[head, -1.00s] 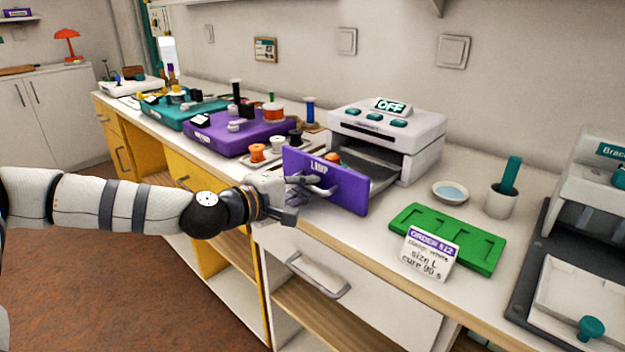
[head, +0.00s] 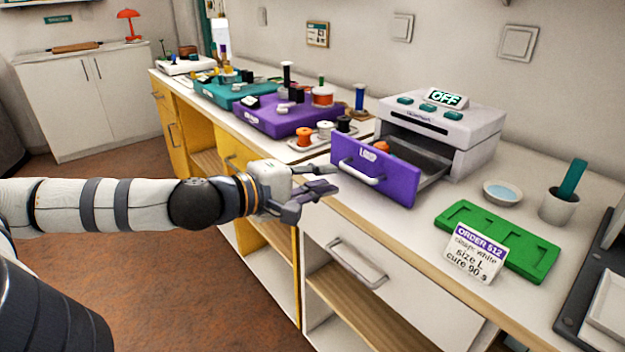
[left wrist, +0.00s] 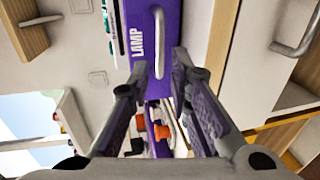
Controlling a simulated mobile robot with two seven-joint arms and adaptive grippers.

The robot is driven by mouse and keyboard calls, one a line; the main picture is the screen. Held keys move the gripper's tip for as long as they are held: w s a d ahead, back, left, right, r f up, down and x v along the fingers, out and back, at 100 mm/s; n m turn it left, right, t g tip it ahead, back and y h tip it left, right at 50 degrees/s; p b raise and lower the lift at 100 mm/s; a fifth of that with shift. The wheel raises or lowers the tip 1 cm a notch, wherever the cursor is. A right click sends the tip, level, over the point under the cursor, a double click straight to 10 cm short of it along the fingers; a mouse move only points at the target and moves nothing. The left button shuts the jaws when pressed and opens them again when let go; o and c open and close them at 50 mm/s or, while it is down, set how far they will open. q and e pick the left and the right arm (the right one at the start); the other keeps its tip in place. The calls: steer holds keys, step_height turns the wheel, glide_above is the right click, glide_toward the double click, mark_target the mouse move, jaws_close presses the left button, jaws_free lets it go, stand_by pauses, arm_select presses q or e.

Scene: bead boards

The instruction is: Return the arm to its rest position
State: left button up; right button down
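My left gripper (head: 322,187) is open and empty, just left of the purple drawer front (head: 376,170) marked LAMP. It stands apart from the drawer's grey handle (head: 361,173). The drawer is pulled out of the white lamp unit (head: 440,130), and an orange piece (head: 382,147) shows inside it. In the left wrist view, the handle (left wrist: 159,45) and drawer front (left wrist: 137,20) lie beyond the two spread fingers (left wrist: 160,85). My right gripper is in neither view.
A green tray (head: 475,215) with an order card (head: 476,252) lies at the bench's front right. Thread spools (head: 325,131) and a purple board (head: 262,122) stand behind the gripper. The floor (head: 190,280) left of the bench is clear.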

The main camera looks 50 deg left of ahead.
arm_select(q)
steer(key=shift+v, duration=1.75)
